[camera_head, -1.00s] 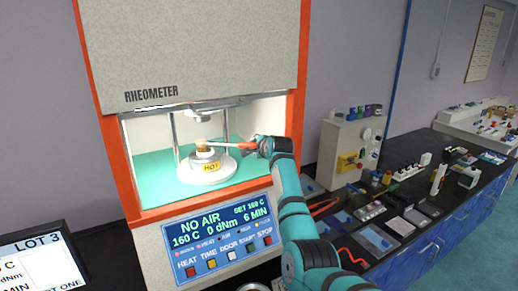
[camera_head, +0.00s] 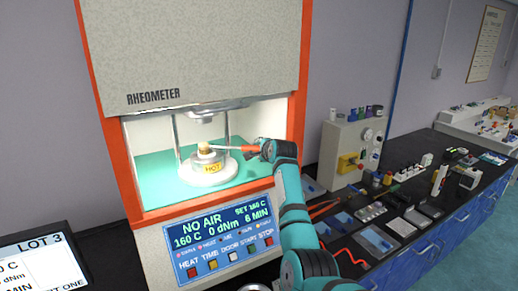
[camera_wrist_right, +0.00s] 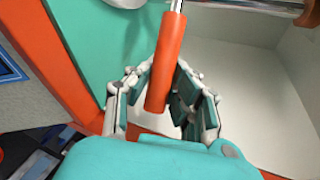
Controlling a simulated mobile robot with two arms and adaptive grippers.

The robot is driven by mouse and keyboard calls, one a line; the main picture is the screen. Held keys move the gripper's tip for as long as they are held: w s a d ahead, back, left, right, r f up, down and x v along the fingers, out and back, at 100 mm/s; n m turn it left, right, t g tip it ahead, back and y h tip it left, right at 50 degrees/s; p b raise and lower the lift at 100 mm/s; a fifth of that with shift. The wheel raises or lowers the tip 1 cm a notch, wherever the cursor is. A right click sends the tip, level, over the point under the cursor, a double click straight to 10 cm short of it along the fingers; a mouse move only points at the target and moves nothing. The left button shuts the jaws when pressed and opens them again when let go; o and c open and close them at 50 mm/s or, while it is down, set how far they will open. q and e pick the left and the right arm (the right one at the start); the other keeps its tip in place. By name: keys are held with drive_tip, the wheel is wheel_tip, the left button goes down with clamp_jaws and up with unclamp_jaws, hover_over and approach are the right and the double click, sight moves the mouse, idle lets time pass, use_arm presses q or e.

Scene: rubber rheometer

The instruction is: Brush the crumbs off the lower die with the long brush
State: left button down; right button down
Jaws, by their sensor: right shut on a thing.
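The lower die (camera_head: 206,157) stands on a round white base with a yellow HOT label, inside the open rheometer chamber. The long brush has an orange-red handle (camera_wrist_right: 168,60), which also shows in the head view (camera_head: 236,148). My right gripper (camera_wrist_right: 160,100) is shut around the handle at the chamber's right side. The brush reaches left from it, roughly level, and its tan head (camera_head: 205,147) is at the top of the die. I cannot tell whether it touches. Crumbs are too small to make out. My left gripper is out of view.
The rheometer's orange frame (camera_head: 300,110) edges the chamber on the right, close to my right arm. The upper die (camera_head: 203,116) hangs above the lower die. A control panel (camera_head: 222,235) reads NO AIR, 160 C. A black bench (camera_head: 400,250) with several tools stands at right.

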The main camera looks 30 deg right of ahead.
drive_tip(key=shift+d, duration=1.2)
idle(5.5)
